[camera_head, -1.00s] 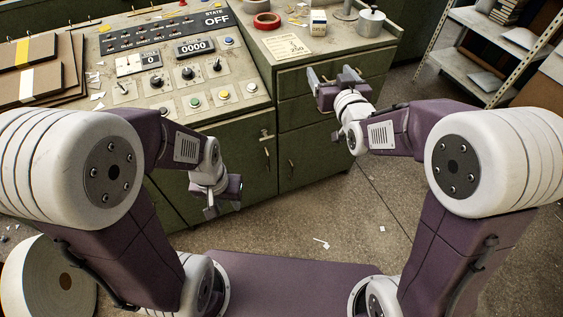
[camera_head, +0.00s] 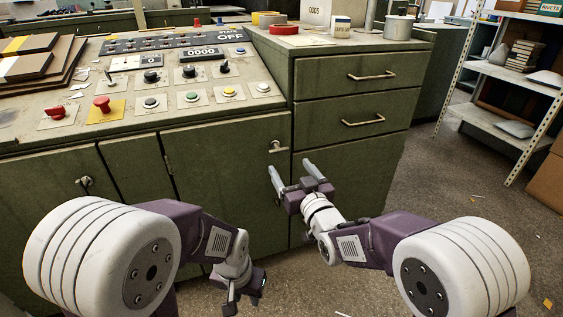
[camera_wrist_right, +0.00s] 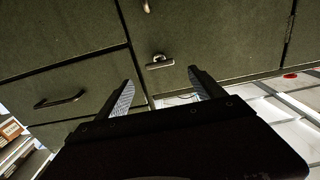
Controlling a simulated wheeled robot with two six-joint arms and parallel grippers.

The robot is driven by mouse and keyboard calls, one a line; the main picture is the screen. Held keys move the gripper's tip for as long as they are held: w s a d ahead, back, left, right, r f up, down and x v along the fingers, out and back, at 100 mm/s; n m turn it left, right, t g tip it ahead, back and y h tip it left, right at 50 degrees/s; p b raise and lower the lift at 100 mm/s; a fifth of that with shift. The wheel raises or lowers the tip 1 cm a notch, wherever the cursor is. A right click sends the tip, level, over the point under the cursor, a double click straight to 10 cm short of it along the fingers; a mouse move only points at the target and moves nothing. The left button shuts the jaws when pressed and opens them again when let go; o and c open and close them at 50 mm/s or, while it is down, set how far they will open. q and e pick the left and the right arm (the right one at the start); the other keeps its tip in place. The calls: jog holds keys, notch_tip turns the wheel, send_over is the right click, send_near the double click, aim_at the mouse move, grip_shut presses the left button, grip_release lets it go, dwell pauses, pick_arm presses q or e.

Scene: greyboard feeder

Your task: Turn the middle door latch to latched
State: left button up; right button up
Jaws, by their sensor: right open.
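The middle door latch (camera_head: 277,146) is a pale T-shaped handle near the upper right corner of the green middle door (camera_head: 222,165). Its crossbar looks roughly level. My right gripper (camera_head: 294,173) is open and empty, just below and right of the latch in the head view, apart from it. In the right wrist view the latch (camera_wrist_right: 159,62) shows beyond and between the two spread fingers (camera_wrist_right: 160,85), with its bar nearly level in the picture. My left gripper (camera_head: 243,296) hangs low in front of the cabinet; its finger opening is unclear.
Drawers with bar handles (camera_head: 371,76) are right of the latch. The sloped control panel (camera_head: 165,85) with knobs and buttons is above the doors. Another latch (camera_head: 85,181) is on a door at left. A metal shelf rack (camera_head: 500,75) stands at right; open floor (camera_head: 440,180) lies before it.

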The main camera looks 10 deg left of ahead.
aim_at(280, 152)
jog(key=b+x, duration=0.3)
jog(key=x, duration=0.5)
jog(key=shift+w+a, duration=0.2)
jog(key=shift+w, duration=0.05)
jog(key=c, duration=1.4)
jog(key=shift+o, duration=0.2)
